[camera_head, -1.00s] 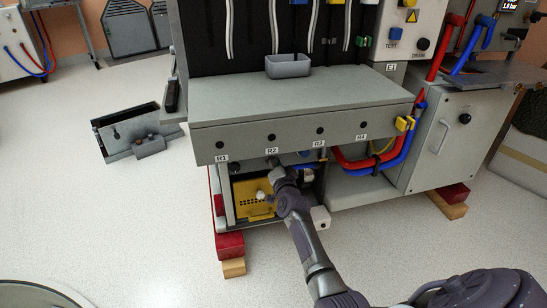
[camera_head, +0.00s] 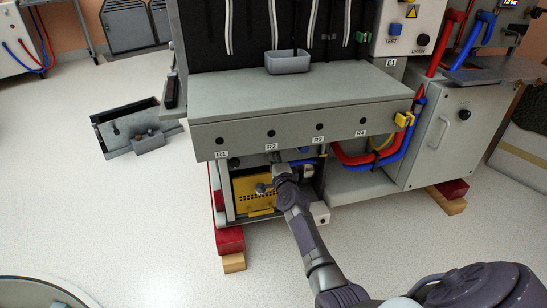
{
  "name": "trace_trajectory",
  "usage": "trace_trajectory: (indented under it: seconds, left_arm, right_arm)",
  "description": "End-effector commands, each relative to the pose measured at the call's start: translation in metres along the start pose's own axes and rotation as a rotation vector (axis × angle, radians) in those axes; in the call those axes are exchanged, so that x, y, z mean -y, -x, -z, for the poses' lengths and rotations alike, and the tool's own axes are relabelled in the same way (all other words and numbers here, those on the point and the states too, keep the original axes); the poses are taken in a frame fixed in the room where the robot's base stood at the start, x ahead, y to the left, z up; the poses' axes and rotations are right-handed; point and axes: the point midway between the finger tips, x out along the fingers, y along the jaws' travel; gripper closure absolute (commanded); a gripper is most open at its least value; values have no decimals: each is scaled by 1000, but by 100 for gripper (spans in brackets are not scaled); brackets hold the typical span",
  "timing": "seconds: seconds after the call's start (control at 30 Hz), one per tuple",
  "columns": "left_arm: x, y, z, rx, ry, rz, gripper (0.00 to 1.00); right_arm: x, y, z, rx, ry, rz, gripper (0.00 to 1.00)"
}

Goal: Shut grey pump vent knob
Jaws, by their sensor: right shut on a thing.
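My right gripper (camera_head: 273,163) reaches under the front of the grey bench cabinet (camera_head: 300,88), just below the R2 label. It is shut, with its fingertips up in the shadow under the bench edge. The grey pump vent knob does not show clearly; the gripper and the shadow cover the spot where it is held. A small pale grey piece (camera_head: 262,188) shows beside the gripper, in front of a yellow perforated panel (camera_head: 258,205); I cannot tell what it belongs to. My left gripper is not in view.
Red and blue hoses (camera_head: 385,160) run to the right of the opening. Red and wooden blocks (camera_head: 232,241) support the cabinet. A grey open box (camera_head: 130,128) lies on the floor at left.

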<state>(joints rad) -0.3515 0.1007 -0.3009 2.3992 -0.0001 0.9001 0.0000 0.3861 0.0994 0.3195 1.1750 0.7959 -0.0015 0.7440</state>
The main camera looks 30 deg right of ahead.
Motion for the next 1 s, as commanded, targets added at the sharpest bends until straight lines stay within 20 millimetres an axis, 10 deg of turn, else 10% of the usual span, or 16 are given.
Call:
trace_trajectory:
  seconds: [0.47,0.5,0.63,1.0]
  left_arm:
    - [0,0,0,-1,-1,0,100]
    - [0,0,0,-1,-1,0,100]
    - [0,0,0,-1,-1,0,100]
    - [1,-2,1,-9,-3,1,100]
  right_arm:
    - [-1,0,1,-2,-18,-1,100]
    - [-1,0,1,-2,-18,-1,67]
    - [-1,0,1,-1,-17,-1,45]
    - [0,2,0,0,-16,0,43]
